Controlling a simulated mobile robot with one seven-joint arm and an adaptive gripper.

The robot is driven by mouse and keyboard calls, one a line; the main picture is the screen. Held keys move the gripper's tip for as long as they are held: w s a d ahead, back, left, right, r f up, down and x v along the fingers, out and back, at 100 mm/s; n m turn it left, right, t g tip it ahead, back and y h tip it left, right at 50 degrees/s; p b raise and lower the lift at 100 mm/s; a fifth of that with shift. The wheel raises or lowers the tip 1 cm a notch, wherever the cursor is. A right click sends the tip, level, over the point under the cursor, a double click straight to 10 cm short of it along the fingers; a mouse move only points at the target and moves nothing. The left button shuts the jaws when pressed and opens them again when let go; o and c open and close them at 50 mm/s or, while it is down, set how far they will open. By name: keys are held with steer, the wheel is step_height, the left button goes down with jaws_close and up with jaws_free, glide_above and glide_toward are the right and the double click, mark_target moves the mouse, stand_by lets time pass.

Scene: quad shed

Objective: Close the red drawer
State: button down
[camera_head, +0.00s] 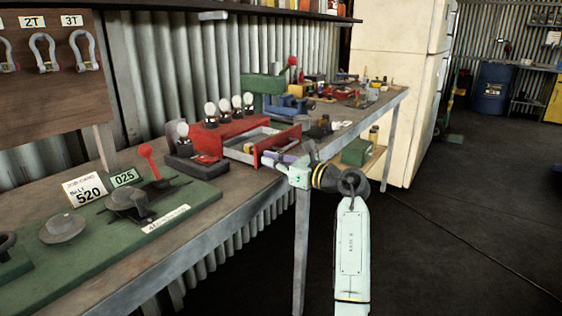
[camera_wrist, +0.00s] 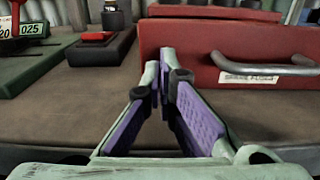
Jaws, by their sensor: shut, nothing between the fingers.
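The red drawer is part of a small red cabinet (camera_head: 224,134) on the workbench. It stands pulled out, with its grey inside (camera_head: 250,144) showing in the head view. Its red front (camera_wrist: 200,40) fills the upper right of the wrist view, with a metal handle (camera_wrist: 292,66) at the right and a white label below. My gripper (camera_head: 278,157), with purple finger pads, is in front of the drawer. In the wrist view my gripper (camera_wrist: 163,65) is shut and empty, its fingertips at the left part of the drawer front, left of the handle. I cannot tell whether they touch it.
A dark box with a red button (camera_wrist: 100,38) stands left of the drawer. A green board (camera_head: 90,240) with a red-knobbed lever lies at the near left. A green machine (camera_head: 262,84) is beyond.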

mark_target(258, 157)
steer(key=shift+w+a, duration=0.1)
steer(key=x, duration=0.4)
steer(key=shift+a, duration=0.15)
stand_by(0.4)
